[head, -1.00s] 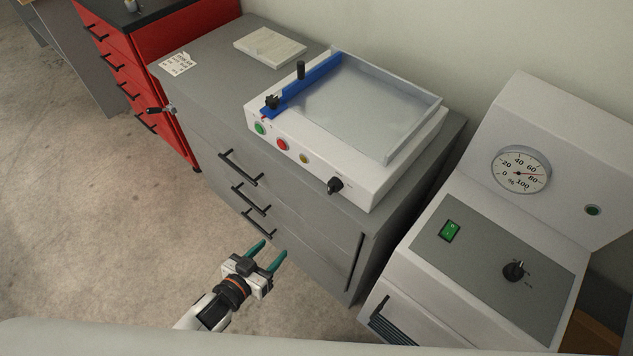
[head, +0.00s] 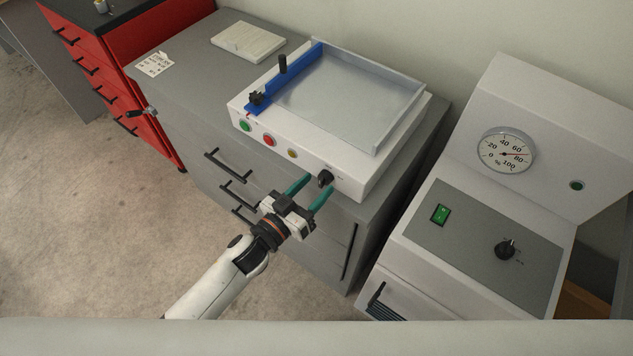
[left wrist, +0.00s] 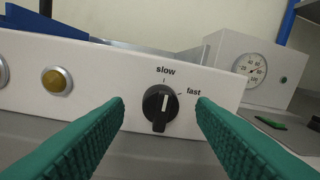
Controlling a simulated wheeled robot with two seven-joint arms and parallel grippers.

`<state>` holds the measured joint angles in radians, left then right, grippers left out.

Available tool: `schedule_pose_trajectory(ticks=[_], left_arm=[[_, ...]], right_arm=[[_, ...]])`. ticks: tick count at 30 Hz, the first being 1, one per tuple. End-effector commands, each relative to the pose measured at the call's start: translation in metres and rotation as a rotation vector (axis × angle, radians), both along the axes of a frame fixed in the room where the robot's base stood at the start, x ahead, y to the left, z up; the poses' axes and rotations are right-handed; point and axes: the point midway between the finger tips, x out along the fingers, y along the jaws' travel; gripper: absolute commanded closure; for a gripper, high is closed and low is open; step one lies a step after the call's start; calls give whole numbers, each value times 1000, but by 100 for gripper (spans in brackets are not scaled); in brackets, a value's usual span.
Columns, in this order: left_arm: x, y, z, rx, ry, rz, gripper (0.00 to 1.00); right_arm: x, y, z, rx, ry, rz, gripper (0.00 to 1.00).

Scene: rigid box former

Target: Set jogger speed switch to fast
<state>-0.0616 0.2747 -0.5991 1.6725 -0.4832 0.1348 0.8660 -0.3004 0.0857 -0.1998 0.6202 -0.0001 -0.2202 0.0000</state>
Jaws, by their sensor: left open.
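The jogger (head: 352,181) is a white box with a clear tray and a blue guide on top, standing on a grey cabinet. Its speed switch (head: 325,178) is a black rotary knob at the right of the front panel. In the left wrist view the knob (left wrist: 160,107) has a white line pointing up at "slow"; "fast" is printed to its upper right. My left gripper (head: 311,188) is open, with green fingers on either side of the knob and apart from it. In the left wrist view the fingertips (left wrist: 160,103) flank the knob. My right gripper is not in view.
Green, red and yellow buttons (head: 269,140) sit left on the jogger's front. A stack of paper (head: 248,42) lies on the cabinet (head: 190,110). A machine with a gauge (head: 506,151), green switch and another black knob (head: 505,250) stands at right. A red drawer cabinet (head: 150,60) is at left.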

Motion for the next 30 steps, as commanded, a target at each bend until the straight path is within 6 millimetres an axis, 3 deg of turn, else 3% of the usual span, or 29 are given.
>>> schedule_pose_trajectory(ticks=[13,14,22,30], left_arm=[[11,-9,0,1,0,0,49],[11,-9,0,1,0,0,51],[10,-9,0,1,0,0,94],[10,-9,0,24,-16,-1,94]], right_arm=[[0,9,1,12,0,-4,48],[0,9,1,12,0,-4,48],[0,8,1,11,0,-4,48],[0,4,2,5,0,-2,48]])
